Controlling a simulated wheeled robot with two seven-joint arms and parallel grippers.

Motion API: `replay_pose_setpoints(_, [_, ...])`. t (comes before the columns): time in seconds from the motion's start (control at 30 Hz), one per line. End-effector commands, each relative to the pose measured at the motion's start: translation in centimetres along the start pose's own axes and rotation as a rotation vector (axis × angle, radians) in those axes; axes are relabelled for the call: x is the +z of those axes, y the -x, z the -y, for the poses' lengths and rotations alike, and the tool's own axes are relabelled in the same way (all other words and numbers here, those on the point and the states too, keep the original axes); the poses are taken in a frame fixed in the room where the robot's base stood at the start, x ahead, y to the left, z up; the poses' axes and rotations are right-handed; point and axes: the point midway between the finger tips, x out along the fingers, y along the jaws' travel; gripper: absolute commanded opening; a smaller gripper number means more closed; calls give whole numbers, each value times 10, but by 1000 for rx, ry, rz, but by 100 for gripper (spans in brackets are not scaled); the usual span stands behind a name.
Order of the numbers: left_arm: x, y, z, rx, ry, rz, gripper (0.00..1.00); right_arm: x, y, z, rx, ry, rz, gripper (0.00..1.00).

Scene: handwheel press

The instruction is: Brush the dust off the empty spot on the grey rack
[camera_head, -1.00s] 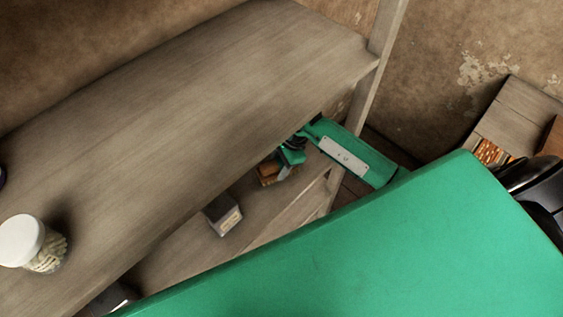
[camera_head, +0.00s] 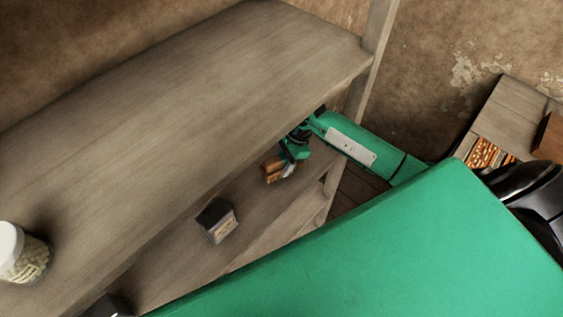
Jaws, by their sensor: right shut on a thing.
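The grey wooden rack (camera_head: 190,110) fills the left and middle of the view, with a wide upper shelf and a lower shelf (camera_head: 165,272) under its front edge. My right gripper (camera_head: 284,163) reaches in from the right, below the upper shelf's front edge. It is shut on a small orange-brown block-like thing, seemingly the brush (camera_head: 271,170). The upper shelf partly hides the hand. I cannot tell whether the brush touches the lower shelf. No dust can be made out, and much of the lower shelf is hidden.
A small dark box (camera_head: 216,221) with a pale label stands on the lower shelf, left of the brush. A white-lidded jar (camera_head: 27,258) stands on the upper shelf at the left edge. A rack post (camera_head: 373,60) rises behind my right forearm.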

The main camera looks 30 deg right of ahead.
Motion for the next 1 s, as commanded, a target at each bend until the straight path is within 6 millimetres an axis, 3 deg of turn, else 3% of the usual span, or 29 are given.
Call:
replay_pose_setpoints(0.13, [0,3,0,0,0,0,69,-3,4,-2,8,-6,-13,16])
replay_pose_setpoints(0.63, [-2,22,0,0,0,0,69,20,51,-1,3,-1,-6,16])
replay_pose_setpoints(1.0, [-2,22,1,0,0,0,69,22,55,-1,3,-2,-4,16])
